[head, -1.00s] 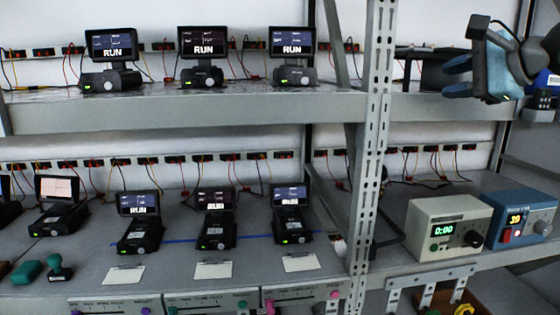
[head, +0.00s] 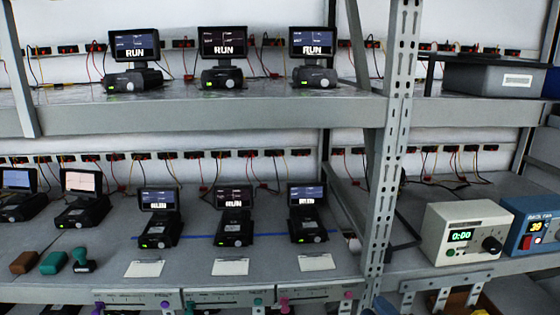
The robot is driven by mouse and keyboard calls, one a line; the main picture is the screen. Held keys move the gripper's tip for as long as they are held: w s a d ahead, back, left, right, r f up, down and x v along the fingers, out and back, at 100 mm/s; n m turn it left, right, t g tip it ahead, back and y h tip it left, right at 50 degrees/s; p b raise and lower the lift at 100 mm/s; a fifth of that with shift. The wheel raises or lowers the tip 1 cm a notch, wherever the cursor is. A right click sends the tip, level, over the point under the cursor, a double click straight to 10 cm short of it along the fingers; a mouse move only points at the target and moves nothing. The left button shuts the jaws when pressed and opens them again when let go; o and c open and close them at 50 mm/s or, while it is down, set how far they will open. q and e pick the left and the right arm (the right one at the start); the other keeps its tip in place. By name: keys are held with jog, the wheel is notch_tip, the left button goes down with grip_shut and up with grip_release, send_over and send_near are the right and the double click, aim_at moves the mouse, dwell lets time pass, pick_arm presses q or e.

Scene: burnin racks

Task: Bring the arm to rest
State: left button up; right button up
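Neither gripper can be made out in the head view now, and no arm shows clearly. Whether they are open, shut or holding something is hidden. The upper right of the view, in front of the grey bin (head: 490,80), is clear of any arm.
A metal rack has an upper shelf (head: 200,113) and a lower shelf, both holding small units with screens (head: 223,45). An upright post (head: 396,130) stands right of centre. A beige box (head: 464,230) and a blue box (head: 530,225) sit at the lower right. White cards (head: 230,267) lie near the lower shelf's front.

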jog(key=s+f+m+g+h, duration=0.7)
jog(key=s+f+m, duration=1)
jog(key=s+f, duration=0.4)
notch_tip(320, 180, down, 5)
jog(key=shift+s+d+r+g+h+p, duration=0.15)
jog(key=shift+s+g+h+p, duration=0.2)
jog(key=shift+p, duration=0.1)
